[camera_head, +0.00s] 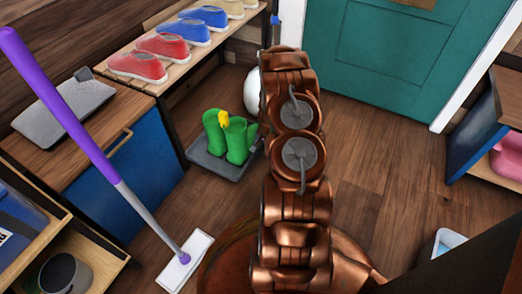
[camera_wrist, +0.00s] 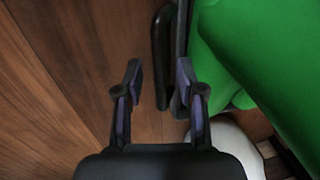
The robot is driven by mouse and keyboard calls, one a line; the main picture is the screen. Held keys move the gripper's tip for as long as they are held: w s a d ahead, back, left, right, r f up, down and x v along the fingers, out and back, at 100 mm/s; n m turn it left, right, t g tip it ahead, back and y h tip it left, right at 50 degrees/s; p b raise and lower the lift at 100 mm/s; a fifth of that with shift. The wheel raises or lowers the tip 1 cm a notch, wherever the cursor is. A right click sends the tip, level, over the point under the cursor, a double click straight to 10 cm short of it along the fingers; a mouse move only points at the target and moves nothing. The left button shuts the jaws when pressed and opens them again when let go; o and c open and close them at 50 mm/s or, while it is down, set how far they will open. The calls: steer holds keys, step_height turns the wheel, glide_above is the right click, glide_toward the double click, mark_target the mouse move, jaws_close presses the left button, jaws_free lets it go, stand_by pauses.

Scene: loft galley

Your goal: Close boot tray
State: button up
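The boot tray (camera_head: 205,162) is a dark, low tray on the wood floor beside the shoe bench. A pair of green boots (camera_head: 238,140) stands in it, with a small yellow thing at their tops. In the wrist view, a dark upright edge, apparently the tray's rim or handle (camera_wrist: 163,55), lies just beyond my fingertips. A green boot (camera_wrist: 250,55) fills the upper right. I cannot tell whether a fingertip touches the tray.
The bench (camera_head: 175,75) holds red, blue and tan shoes. A blue-fronted cabinet (camera_head: 125,150) and a purple-handled mop (camera_head: 75,115) stand left. A white rounded thing (camera_head: 251,92) shows behind my arm. A teal door (camera_head: 375,50) is at the back.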

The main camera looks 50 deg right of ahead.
steer(key=shift+f, duration=0.1)
jaws_close()
stand_by(0.7)
